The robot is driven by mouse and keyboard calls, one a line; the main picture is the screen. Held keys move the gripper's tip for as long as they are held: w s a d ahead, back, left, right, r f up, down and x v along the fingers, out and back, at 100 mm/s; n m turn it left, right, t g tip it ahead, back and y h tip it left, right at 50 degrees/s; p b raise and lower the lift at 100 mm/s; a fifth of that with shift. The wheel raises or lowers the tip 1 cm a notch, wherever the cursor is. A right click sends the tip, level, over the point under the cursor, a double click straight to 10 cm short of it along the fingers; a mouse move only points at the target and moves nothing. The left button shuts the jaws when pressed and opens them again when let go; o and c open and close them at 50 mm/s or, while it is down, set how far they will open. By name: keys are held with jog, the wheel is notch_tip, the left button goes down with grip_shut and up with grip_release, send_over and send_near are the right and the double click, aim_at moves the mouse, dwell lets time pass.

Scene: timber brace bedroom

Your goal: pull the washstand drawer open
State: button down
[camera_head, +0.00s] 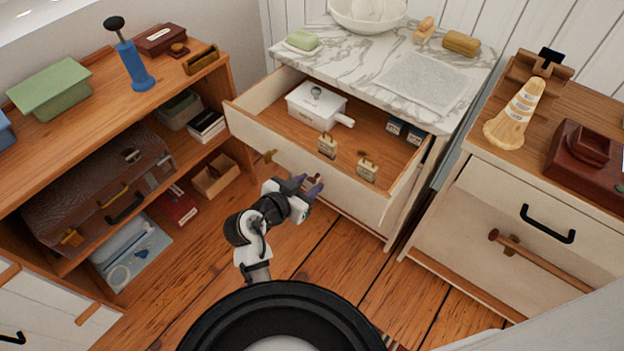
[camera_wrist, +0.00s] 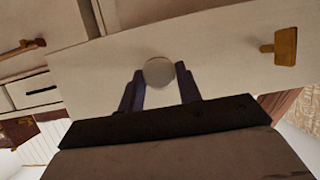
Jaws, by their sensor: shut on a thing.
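The washstand (camera_head: 345,50) has a marble top. Its white-fronted drawer (camera_head: 340,190) is pulled well out, with its wooden floor and contents showing. My gripper (camera_head: 308,185) is at the drawer front, its fingers shut on a round knob (camera_head: 315,179). In the wrist view the pale knob (camera_wrist: 158,72) sits between the two dark fingers of my gripper (camera_wrist: 160,85), against the drawer front (camera_wrist: 215,55). A brass fitting (camera_head: 265,157) is on the front to the left of the knob; it also shows in the wrist view (camera_wrist: 285,46).
In the drawer are a white box (camera_head: 316,102), two small cream items (camera_head: 327,145) and dark blue packets (camera_head: 394,126). A wooden shelf unit (camera_head: 115,200) stands left, a white cabinet (camera_head: 500,210) right. Bare plank floor (camera_head: 330,262) lies in front.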

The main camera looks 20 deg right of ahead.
jog(key=shift+a, duration=0.1)
dwell(0.3)
jog(key=c, duration=1)
grip_release()
jog(key=b+v, duration=0.1)
jog(key=v, duration=0.6)
jog(key=shift+s+a+r, duration=0.15)
jog(key=shift+s+a, duration=0.05)
